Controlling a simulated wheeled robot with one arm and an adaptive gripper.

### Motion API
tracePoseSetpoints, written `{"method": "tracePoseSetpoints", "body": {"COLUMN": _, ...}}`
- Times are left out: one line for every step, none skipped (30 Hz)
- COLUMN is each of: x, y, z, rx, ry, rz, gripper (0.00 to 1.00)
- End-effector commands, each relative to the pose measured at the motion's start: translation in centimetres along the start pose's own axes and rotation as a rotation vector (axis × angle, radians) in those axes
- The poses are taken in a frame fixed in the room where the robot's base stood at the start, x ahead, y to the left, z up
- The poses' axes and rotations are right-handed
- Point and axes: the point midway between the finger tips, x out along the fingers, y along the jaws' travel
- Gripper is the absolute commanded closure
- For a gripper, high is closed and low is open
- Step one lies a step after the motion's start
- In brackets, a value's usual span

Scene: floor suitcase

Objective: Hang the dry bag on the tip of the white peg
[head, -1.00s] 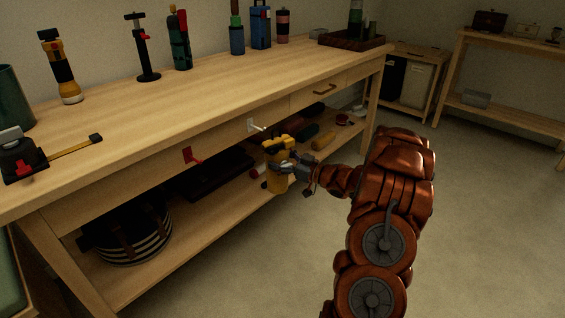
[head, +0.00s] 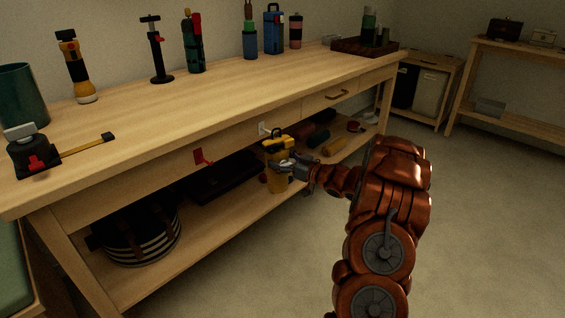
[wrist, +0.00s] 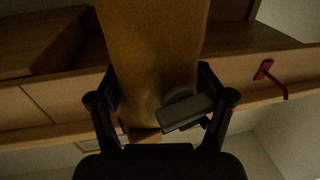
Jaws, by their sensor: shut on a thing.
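The yellow dry bag (head: 277,178), with a dark-and-yellow top, hangs upright in front of the workbench's front edge. In the wrist view the bag (wrist: 150,50) fills the space between the fingers. My gripper (head: 284,164) is shut on the bag's body from the right. It also shows in the wrist view (wrist: 160,92). The white peg (head: 263,128) sticks out of the bench front just above and left of the bag's top. The peg's tip is close to the bag's top, and I cannot tell whether they touch.
A red peg (head: 201,157) sticks out of the bench front further left. The lower shelf (head: 205,222) holds a striped basket (head: 142,240) and several rolled items. Flashlights and bottles stand on the benchtop (head: 190,100). The floor to the right is clear.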

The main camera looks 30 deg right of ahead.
Motion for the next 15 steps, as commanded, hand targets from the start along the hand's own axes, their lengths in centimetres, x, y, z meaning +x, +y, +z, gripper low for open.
{"method": "tracePoseSetpoints", "body": {"x": 0.3, "y": 0.1, "z": 0.0, "rx": -0.001, "ry": 0.002, "rz": 0.0, "gripper": 0.72}}
{"method": "tracePoseSetpoints", "body": {"x": 0.4, "y": 0.1, "z": 0.0, "rx": -0.002, "ry": 0.002, "rz": 0.0, "gripper": 0.72}}
{"method": "tracePoseSetpoints", "body": {"x": 0.6, "y": 0.1, "z": 0.1, "rx": -0.002, "ry": 0.002, "rz": 0.0, "gripper": 0.72}}
{"method": "tracePoseSetpoints", "body": {"x": 0.7, "y": 0.1, "z": 0.1, "rx": -0.002, "ry": 0.002, "rz": 0.0, "gripper": 0.72}}
{"method": "tracePoseSetpoints", "body": {"x": 0.9, "y": 0.2, "z": 0.1, "rx": -0.002, "ry": 0.002, "rz": -0.001, "gripper": 0.72}}
{"method": "tracePoseSetpoints", "body": {"x": 1.1, "y": 0.2, "z": 0.1, "rx": -0.002, "ry": 0.003, "rz": -0.001, "gripper": 0.72}}
{"method": "tracePoseSetpoints", "body": {"x": 1.2, "y": 0.2, "z": 0.1, "rx": -0.002, "ry": 0.003, "rz": -0.001, "gripper": 0.72}}
{"method": "tracePoseSetpoints", "body": {"x": 1.4, "y": 0.2, "z": 0.1, "rx": -0.002, "ry": 0.003, "rz": -0.001, "gripper": 0.72}}
{"method": "tracePoseSetpoints", "body": {"x": 1.5, "y": 0.3, "z": 0.1, "rx": 0.0, "ry": 0.002, "rz": 0.0, "gripper": 0.72}}
{"method": "tracePoseSetpoints", "body": {"x": 1.6, "y": 0.3, "z": 0.2, "rx": 0.0, "ry": 0.001, "rz": 0.001, "gripper": 0.72}}
{"method": "tracePoseSetpoints", "body": {"x": 1.7, "y": 0.3, "z": 0.3, "rx": 0.001, "ry": 0.001, "rz": 0.001, "gripper": 0.72}}
{"method": "tracePoseSetpoints", "body": {"x": 1.8, "y": 0.4, "z": 0.5, "rx": 0.002, "ry": 0.001, "rz": 0.001, "gripper": 0.72}}
{"method": "tracePoseSetpoints", "body": {"x": 1.9, "y": 0.4, "z": 0.6, "rx": 0.002, "ry": 0.0, "rz": 0.0, "gripper": 0.72}}
{"method": "tracePoseSetpoints", "body": {"x": 2.0, "y": 0.4, "z": 0.7, "rx": 0.002, "ry": 0.0, "rz": 0.0, "gripper": 0.72}}
{"method": "tracePoseSetpoints", "body": {"x": 2.1, "y": 0.4, "z": 0.8, "rx": 0.002, "ry": -0.001, "rz": 0.0, "gripper": 0.72}}
